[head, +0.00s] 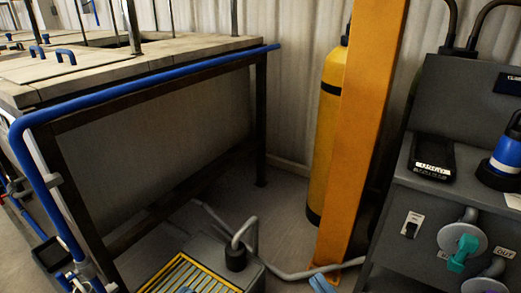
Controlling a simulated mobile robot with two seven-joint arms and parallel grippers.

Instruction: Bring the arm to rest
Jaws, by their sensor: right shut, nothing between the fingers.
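My right gripper (322,285) seems to be the pale blue piece at the bottom edge of the head view, right of centre. Only a small part of it shows; it looks shut, with nothing seen between its fingers. It is low in front of the foot of the orange post (358,130). The rest of that arm is cut off by the frame.
A worktable with a blue rail (160,80) stands at the left. A yellow-edged grate (190,275) lies low in front. A yellow cylinder (325,140) stands behind the post. A grey console (395,235) with a teal valve handle (462,252) fills the right. Grey pipes cross the floor.

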